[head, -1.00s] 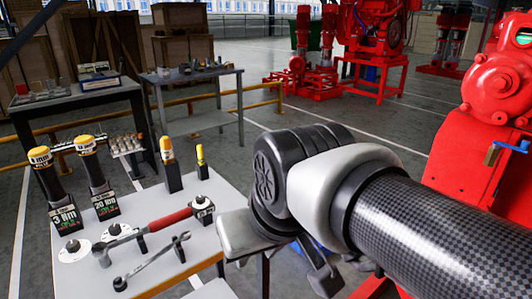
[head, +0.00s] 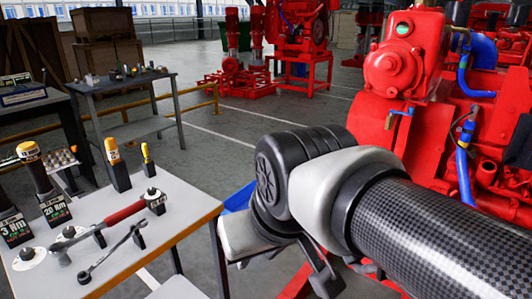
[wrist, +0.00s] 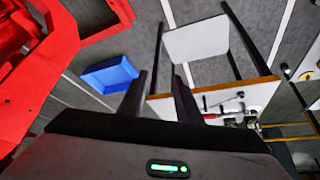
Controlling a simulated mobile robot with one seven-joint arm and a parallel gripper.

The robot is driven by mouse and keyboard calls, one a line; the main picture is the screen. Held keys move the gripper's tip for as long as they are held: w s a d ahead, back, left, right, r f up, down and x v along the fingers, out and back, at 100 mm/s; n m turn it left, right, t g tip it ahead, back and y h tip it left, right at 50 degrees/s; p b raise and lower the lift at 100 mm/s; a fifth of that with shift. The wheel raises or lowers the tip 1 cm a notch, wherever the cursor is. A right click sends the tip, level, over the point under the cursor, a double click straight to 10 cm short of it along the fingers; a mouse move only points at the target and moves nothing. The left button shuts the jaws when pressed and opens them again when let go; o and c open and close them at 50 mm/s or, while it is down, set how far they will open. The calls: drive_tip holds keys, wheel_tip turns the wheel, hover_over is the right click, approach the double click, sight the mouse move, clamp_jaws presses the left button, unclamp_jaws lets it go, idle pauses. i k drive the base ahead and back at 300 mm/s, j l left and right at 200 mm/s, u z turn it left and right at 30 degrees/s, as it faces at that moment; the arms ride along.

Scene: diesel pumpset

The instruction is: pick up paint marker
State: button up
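A slim yellow marker (head: 145,152), which looks like the paint marker, stands upright in a small black holder (head: 149,168) at the back right of the white bench (head: 178,192). A thicker yellow-topped tool (head: 113,152) stands in a black block just left of it. I cannot make out the marker in the wrist view, where the bench (wrist: 235,98) is small and at the right. My gripper (wrist: 160,80) is open and empty, its two dark fingers apart above the floor. In the head view my arm is right of the bench, away from the marker.
A red-handled wrench (head: 115,217) and a smaller wrench (head: 108,252) lie on the bench. Yellow-topped torque tools (head: 40,175) stand at its left. Red pump machinery (head: 400,110) fills the right. A blue bin (wrist: 110,74) is on the floor.

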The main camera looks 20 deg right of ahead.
sight(147, 158)
drive_tip(key=z, duration=2.5)
drive_tip(key=u, duration=1.65)
drive_tip(key=i+u, duration=0.1)
drive_tip(key=u, duration=0.35)
drive_tip(key=i+u, duration=0.1)
drive_tip(key=u, duration=0.7)
drive_tip(key=i+u, duration=0.1)
drive_tip(key=i, duration=0.15)
drive_tip(key=i+l, duration=0.1)
drive_tip(key=l, duration=0.15)
drive_tip(key=j, duration=0.1)
drive_tip(key=k, duration=0.05)
